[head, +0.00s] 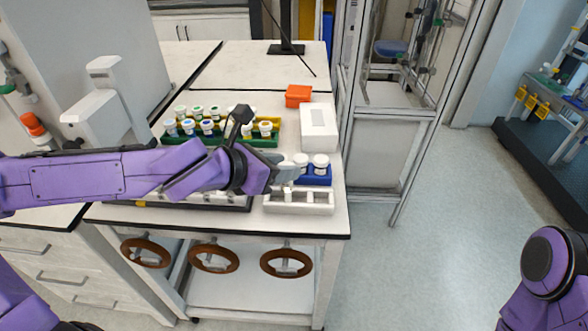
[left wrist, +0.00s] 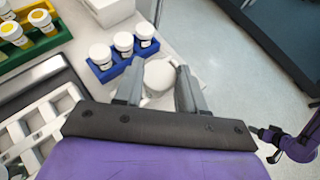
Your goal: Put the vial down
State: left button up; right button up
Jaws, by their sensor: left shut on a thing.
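My left gripper (head: 284,176) is over the front right of the bench. In the left wrist view, its two grey fingers (left wrist: 158,88) are shut on a vial, whose round white cap (left wrist: 160,74) shows between them. The vial's body is hidden, so I cannot tell whether it touches anything below. A white rack (head: 300,209) lies just below and right of the gripper in the head view. A blue rack (head: 316,182) with white-capped vials (head: 320,162) stands just behind; it also shows in the left wrist view (left wrist: 126,66). My right arm is partly visible; its fingers are not clear.
A green and yellow rack (head: 230,141) with several vials stands behind my left arm. A white box (head: 319,127) and an orange box (head: 298,95) stand behind the blue rack. A metal-framed enclosure (head: 372,150) borders the bench on the right. The back bench top is largely clear.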

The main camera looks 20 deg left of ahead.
aim_at(293, 184)
pick_arm(q)
jog(key=w+f+b, duration=0.1)
jog(key=f, duration=0.1)
jog(key=w+d+f+b, duration=0.1)
jog(key=w+f, duration=0.1)
jog(key=f, duration=0.1)
jog(key=shift+w+d+f+b, duration=0.25)
jog(key=shift+w+f+b, duration=0.05)
jog(key=shift+w+b, duration=0.1)
jog(key=shift+s+f, duration=0.1)
jog(key=shift+f, duration=1.1)
jog(key=shift+f+b, duration=0.15)
jog(key=shift+b, duration=0.2)
jog(key=o, duration=1.1)
jog(key=shift+r, duration=0.25)
jog(key=shift+p+v, duration=0.75)
jog(key=shift+v, duration=0.4)
jog(key=b+v, duration=0.9)
jog(key=shift+s+a, duration=0.2)
jog(key=shift+s, duration=0.05)
